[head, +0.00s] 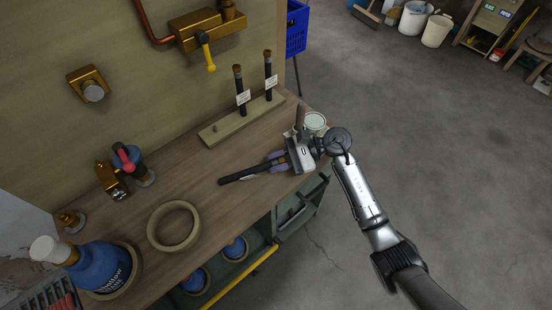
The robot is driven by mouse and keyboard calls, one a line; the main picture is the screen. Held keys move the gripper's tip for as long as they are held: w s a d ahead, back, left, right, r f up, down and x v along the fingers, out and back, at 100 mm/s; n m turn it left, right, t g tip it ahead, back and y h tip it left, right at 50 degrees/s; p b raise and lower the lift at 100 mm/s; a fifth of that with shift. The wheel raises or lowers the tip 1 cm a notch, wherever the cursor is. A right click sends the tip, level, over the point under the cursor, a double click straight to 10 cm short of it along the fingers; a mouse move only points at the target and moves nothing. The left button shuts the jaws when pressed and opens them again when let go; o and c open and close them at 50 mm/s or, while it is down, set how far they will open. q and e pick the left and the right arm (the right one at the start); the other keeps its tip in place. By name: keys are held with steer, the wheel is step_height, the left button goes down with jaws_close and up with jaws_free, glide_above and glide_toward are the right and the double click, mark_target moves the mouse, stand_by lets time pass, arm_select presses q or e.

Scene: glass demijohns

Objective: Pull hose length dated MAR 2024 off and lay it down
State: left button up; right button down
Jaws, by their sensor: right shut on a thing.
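My right gripper (276,162) is shut on a black hose length (237,177) low over the right part of the wooden bench. This hose lies roughly level, pointing left, with a pale tag (247,177) that I cannot read. I cannot tell whether it touches the bench top. A wooden strip (223,130) behind it carries two upright black hose lengths, a left one (241,92) and a right one (268,72), each with a white tag too small to read. A bare short peg (215,128) stands at the strip's left end. My left gripper is not in view.
A pale ring (173,226) lies on the bench (165,183); a blue demijohn (102,265) stands at the near left. A white-topped can (315,121) is close beside my right gripper. Brass valves (208,27) hang on the wall panel.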

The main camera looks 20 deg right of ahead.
steer(key=shift+f, duration=0.25)
steer(key=c, duration=0.9)
jaws_free()
steer(key=shift+d, duration=0.1)
steer(key=shift+d+r, duration=0.1)
steer(key=shift+d, duration=0.15)
steer(key=p+v, duration=0.2)
steer(key=v, duration=1.1)
steer(key=shift+s, duration=0.1)
